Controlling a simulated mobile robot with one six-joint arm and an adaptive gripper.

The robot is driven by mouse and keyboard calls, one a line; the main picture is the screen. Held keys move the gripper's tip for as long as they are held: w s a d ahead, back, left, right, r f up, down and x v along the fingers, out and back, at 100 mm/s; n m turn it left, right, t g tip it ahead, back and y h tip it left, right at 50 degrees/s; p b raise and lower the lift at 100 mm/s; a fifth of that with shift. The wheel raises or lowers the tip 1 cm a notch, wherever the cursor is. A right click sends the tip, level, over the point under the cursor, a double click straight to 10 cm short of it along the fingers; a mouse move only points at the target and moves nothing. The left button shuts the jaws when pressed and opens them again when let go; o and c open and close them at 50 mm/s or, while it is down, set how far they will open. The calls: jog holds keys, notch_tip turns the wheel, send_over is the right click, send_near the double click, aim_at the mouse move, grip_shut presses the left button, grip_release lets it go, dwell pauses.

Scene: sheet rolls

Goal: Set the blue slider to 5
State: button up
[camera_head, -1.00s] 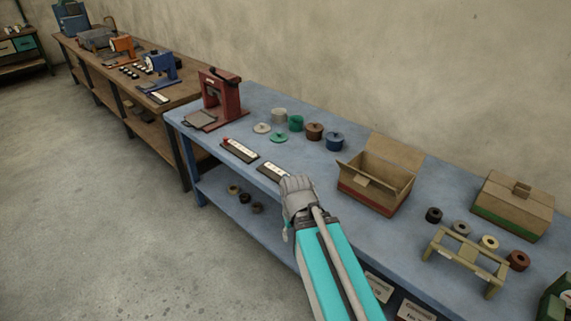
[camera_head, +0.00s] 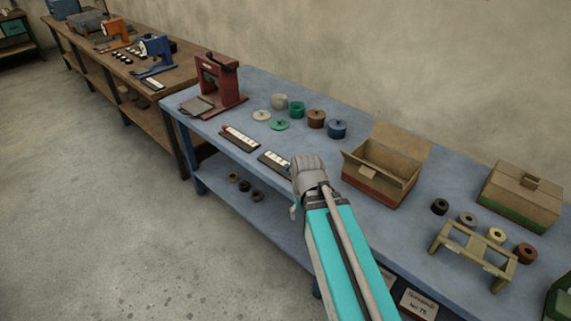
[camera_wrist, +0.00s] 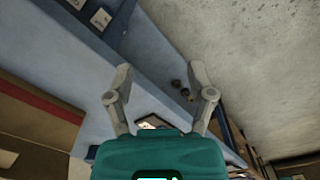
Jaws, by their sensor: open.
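A dark slider board with a white scale strip (camera_head: 273,160) lies near the front edge of the blue table. My gripper hides its right end, and I cannot make out its knob's colour or setting. Another such board with a red knob (camera_head: 239,138) lies to its left. My gripper (camera_head: 309,163) is beside the right end of the nearer board, over the table edge. In the wrist view my gripper (camera_wrist: 160,69) has its two fingers spread with nothing between them. A white patch (camera_wrist: 152,122), perhaps a scale strip, shows just in front of the gripper body.
A red press (camera_head: 217,85) stands on the blue table (camera_head: 350,118) at the left. Several rolls and discs (camera_head: 298,109) lie behind the boards. An open cardboard box (camera_head: 378,184) is right of my gripper. A wooden rack (camera_head: 473,250) stands farther right.

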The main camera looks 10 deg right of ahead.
aim_at(287, 166)
jog(key=w+r+n+p, duration=0.2)
jog(key=w+r+p, duration=0.2)
jog(key=w, duration=1)
jog(key=w+r+n+p, duration=0.2)
jog(key=w+r+p, duration=0.2)
jog(key=w, duration=1)
jog(key=shift+w+d+r, duration=0.15)
jog(key=shift+w+d, duration=0.2)
jog(key=shift+d, duration=0.1)
notch_tip(287, 166, down, 14)
jog(key=b, duration=1.3)
jog(key=shift+r+b, duration=0.1)
jog(key=shift+b, duration=0.25)
grip_shut()
